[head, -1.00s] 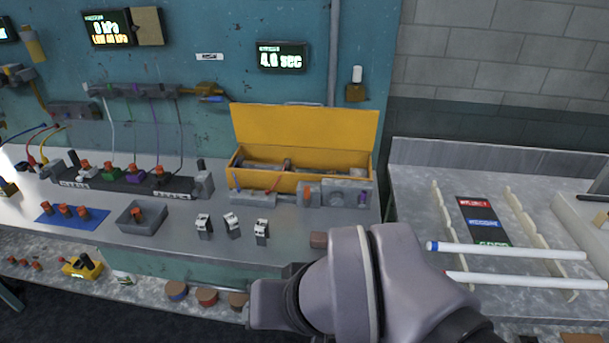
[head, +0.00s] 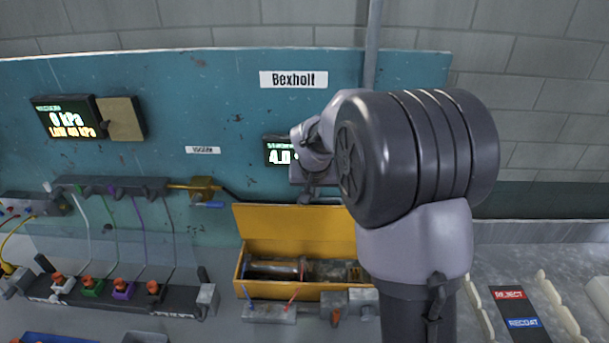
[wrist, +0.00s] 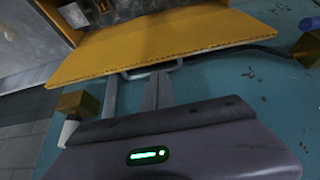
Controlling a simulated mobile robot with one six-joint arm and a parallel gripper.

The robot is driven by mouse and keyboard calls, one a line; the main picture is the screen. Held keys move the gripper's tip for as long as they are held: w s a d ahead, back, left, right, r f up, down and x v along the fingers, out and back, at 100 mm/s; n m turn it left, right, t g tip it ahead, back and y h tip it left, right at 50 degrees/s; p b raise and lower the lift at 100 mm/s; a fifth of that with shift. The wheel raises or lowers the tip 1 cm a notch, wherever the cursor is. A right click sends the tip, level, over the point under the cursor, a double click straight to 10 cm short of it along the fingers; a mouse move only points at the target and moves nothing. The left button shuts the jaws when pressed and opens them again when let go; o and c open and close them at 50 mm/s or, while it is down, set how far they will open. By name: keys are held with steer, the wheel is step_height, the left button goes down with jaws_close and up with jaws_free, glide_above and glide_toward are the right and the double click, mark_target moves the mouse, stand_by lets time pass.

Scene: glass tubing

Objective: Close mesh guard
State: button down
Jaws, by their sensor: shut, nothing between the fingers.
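The guard appears to be the yellow lid (head: 300,222) of a long yellow box on the bench; it stands raised at the back of the open box (head: 315,292). I cannot make out any mesh on it. In the wrist view the lid (wrist: 180,42) spans the upper part, with a grey handle (wrist: 128,75) at its edge. My gripper (wrist: 158,75) is shut and empty, its fingertips close to that handle; I cannot tell whether they touch. In the head view my gripper (head: 312,195) is at the lid's top edge, partly hidden by my arm.
The teal back panel (head: 240,120) stands close behind the lid. A grey pipe (head: 373,40) and a timer display (head: 280,152) are near my arm. Several coloured connectors (head: 122,289) stand to the left. The rack (head: 560,300) is to the right.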

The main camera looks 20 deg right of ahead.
glide_above(313, 212)
step_height(313, 212, down, 6)
steer(key=shift+r, duration=0.25)
steer(key=shift+w+f, duration=0.15)
steer(key=shift+f, duration=0.35)
steer(key=shift+w+d+f, duration=0.1)
steer(key=shift+w+f, duration=0.1)
steer(key=shift+w, duration=0.1)
steer(key=shift+s+f+b, duration=0.1)
steer(key=shift+b, duration=0.4)
